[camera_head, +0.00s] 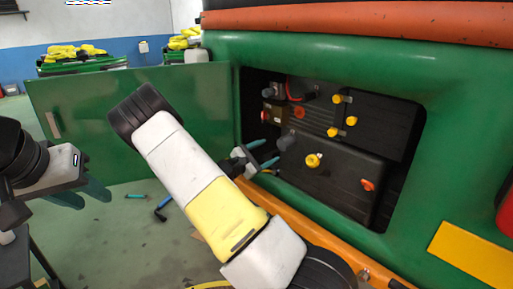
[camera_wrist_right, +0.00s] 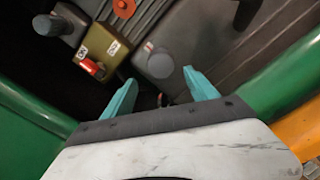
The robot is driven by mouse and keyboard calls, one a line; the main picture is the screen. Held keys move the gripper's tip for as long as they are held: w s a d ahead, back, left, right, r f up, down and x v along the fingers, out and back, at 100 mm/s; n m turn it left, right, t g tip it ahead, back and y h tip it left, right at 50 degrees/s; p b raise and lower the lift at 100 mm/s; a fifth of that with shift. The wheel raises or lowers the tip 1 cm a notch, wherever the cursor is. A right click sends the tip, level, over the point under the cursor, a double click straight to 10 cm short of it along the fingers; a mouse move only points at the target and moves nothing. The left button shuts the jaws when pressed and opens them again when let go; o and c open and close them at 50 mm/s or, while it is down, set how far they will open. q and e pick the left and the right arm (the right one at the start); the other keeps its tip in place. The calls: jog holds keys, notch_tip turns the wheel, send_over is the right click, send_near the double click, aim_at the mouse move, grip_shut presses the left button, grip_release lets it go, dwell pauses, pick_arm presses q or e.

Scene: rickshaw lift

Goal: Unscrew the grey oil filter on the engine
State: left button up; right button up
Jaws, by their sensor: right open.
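The grey oil filter (camera_head: 287,140) is a short rounded cylinder on the engine (camera_head: 325,170), inside the open bay of the green vehicle. It also shows in the right wrist view (camera_wrist_right: 160,64), just beyond my right fingertips. My right gripper (camera_head: 267,153) is open and empty at the bay's left edge, its teal fingers pointing toward the filter. In the right wrist view the fingertips (camera_wrist_right: 160,80) are spread to either side of the filter's line, not closed on it. My left gripper (camera_head: 84,194) hangs at the far left with its teal fingers apart, empty.
An open green door (camera_head: 80,120) stands left of the bay. Yellow caps (camera_head: 313,160), a red-orange knob (camera_head: 367,185) and a second grey knob (camera_head: 268,92) sit on the engine. An orange rail (camera_head: 320,220) runs below the opening. Tools (camera_head: 163,203) lie on the floor.

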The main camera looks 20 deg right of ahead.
aim_at(281, 145)
jog(key=x, duration=0.9)
jog(key=shift+s+d, duration=0.1)
jog(key=shift+s, duration=0.05)
jog(key=shift+w+d+m, duration=0.2)
jog(key=shift+d+m, duration=0.05)
jog(key=shift+m, duration=0.15)
jog(key=m, duration=1.6)
jog(key=shift+m, duration=0.3)
